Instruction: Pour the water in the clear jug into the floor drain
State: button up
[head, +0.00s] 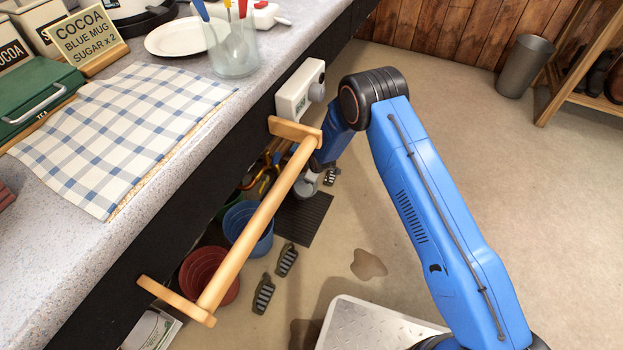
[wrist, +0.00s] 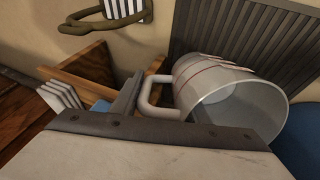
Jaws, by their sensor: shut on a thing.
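My gripper (wrist: 140,100) is shut on the handle of the clear jug (wrist: 190,75), a see-through vessel with red marking lines. The jug is tilted in the wrist view, its wide mouth turned to the lower right; I cannot tell how much water is in it. The floor drain, seen as a dark ribbed grate (wrist: 235,35), lies behind and below the jug there. In the head view the grate (head: 305,220) lies on the floor beside the counter. My gripper and the jug (head: 306,187) are low near its far end, partly hidden by my arm and the rail.
A wooden rail (head: 262,222) juts from the counter's front (head: 170,235), close to my arm. Blue (head: 248,228) and red (head: 209,275) buckets stand under the counter. Stirrup-like pieces (head: 286,260) and a brown puddle (head: 368,264) are on the floor. Open floor lies to the right.

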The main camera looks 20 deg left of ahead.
aim_at(316, 185)
jog(key=shift+s+d+r+t+y, duration=0.1)
jog(key=shift+s+d+t+y, duration=0.55)
jog(key=shift+t+y, duration=0.95)
jog(key=shift+s+d+t+y, duration=0.7)
jog(key=shift+t+y, duration=0.65)
jog(key=shift+t, duration=0.5)
jog(key=shift+s+d+r+t+y, duration=0.1)
jog(key=shift+s+d+t+y, duration=0.55)
jog(key=shift+t+y, duration=0.95)
jog(key=shift+s+f, duration=0.1)
jog(key=shift+s, duration=0.05)
jog(key=shift+a, duration=0.15)
jog(key=w+a+r+g+h, duration=0.1)
jog(key=w+a+g+h, duration=0.25)
jog(key=g+h, duration=0.25)
jog(key=shift+s+d+f+g+h, duration=0.2)
jog(key=shift+f+g+h, duration=0.5)
jog(key=shift+g+h, duration=0.55)
jog(key=shift+s+d+f+g+h, duration=0.1)
jog(key=shift+d+f+g+h, duration=0.15)
jog(key=shift+f+g+h, duration=0.95)
jog(key=shift+s+d+f+g+h, duration=0.1)
jog(key=shift+d+f+g+h, duration=0.15)
jog(key=shift+g+h, duration=1)
